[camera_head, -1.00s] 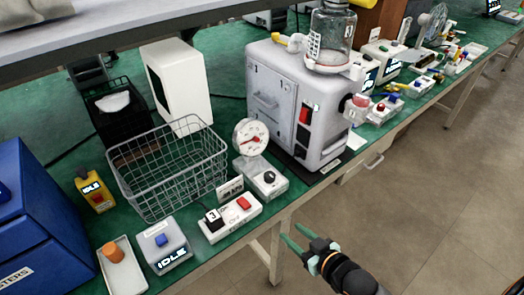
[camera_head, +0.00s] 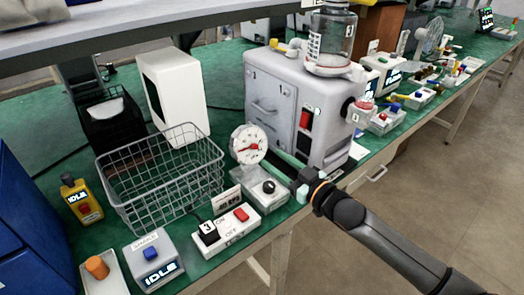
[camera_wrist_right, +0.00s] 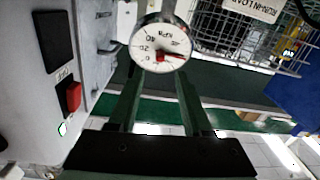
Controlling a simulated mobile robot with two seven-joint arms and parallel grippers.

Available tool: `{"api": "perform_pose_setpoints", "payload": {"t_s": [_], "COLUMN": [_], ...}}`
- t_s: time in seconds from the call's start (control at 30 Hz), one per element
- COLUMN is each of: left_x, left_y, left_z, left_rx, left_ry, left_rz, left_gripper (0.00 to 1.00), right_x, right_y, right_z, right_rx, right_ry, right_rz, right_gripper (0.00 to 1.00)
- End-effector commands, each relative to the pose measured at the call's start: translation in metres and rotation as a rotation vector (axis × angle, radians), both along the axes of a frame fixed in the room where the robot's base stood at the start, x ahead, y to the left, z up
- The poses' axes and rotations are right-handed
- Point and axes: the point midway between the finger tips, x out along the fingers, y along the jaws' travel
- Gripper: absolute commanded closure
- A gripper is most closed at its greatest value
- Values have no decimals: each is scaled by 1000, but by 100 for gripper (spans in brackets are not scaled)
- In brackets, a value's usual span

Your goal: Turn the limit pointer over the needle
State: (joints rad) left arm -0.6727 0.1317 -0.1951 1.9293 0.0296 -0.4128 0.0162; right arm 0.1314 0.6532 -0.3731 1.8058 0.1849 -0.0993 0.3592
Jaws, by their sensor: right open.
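The round white gauge (camera_head: 240,136) stands on a small grey base with a black knob (camera_head: 268,187), left of the grey pump machine. A red pointer (camera_head: 252,146) shows across its dial. In the right wrist view the dial (camera_wrist_right: 152,36) appears rotated, marked kPa, with a red piece (camera_wrist_right: 161,57) near its centre. I cannot clearly tell needle from limit pointer. My right gripper (camera_head: 280,158) is open, its green fingers reaching toward the dial from the right. In the wrist view its fingers (camera_wrist_right: 159,82) are apart with nothing between them, just short of the dial. My left gripper is out of view.
A wire basket (camera_head: 160,180) is left of the gauge. A switch box (camera_head: 228,232) with a red button sits in front. The floor right of the bench is clear.

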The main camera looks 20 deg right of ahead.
Motion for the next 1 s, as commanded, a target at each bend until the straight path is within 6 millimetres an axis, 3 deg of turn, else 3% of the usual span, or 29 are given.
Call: {"api": "perform_pose_setpoints", "payload": {"t_s": [0.2, 0.4, 0.8, 1.0], "left_x": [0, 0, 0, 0], "left_y": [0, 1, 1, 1], "left_z": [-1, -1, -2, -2], "left_rx": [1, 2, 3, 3], "left_ry": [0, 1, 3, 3], "left_rz": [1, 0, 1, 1], "left_gripper": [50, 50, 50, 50], "right_x": [32, 50, 55, 55], "right_y": [13, 21, 23, 23], "right_z": [1, 0, 0, 0], "right_rx": [1, 0, -1, -1], "right_ry": [-2, -1, 0, 0], "right_rz": [0, 0, 1, 0], "right_gripper": [50, 50, 50, 72]}}
